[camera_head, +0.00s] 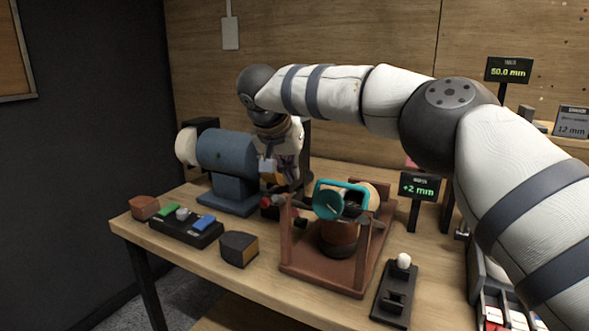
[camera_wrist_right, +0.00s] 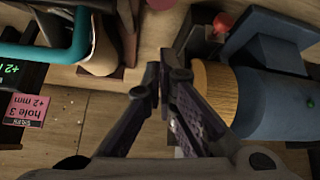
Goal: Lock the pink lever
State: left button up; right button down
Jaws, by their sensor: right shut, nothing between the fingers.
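No clearly pink lever can be made out. A small red knob (camera_head: 265,202) sits low beside the blue motor-like machine (camera_head: 228,150); it also shows at the top of the wrist view (camera_wrist_right: 222,21). I cannot tell whether it is the lever. My right gripper (camera_head: 285,172) points down between the blue machine and the wooden frame (camera_head: 285,240). It is shut and empty, its fingertips together in the wrist view (camera_wrist_right: 163,80), left of the machine's tan cylinder (camera_wrist_right: 213,88). It partly hides what lies behind it. My left gripper is out of view.
A teal handle (camera_head: 342,186) stands over the wooden frame. A button box (camera_head: 186,227), a dark block (camera_head: 239,249) and a black base with a white knob (camera_head: 403,261) stand at the front. A +2 mm display (camera_head: 419,187) stands right.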

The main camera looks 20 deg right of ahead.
jog(key=s+a+r, duration=0.5)
jog(key=r, duration=0.1)
jog(key=shift+s+a+p, duration=0.3)
jog(key=shift+s, duration=0.05)
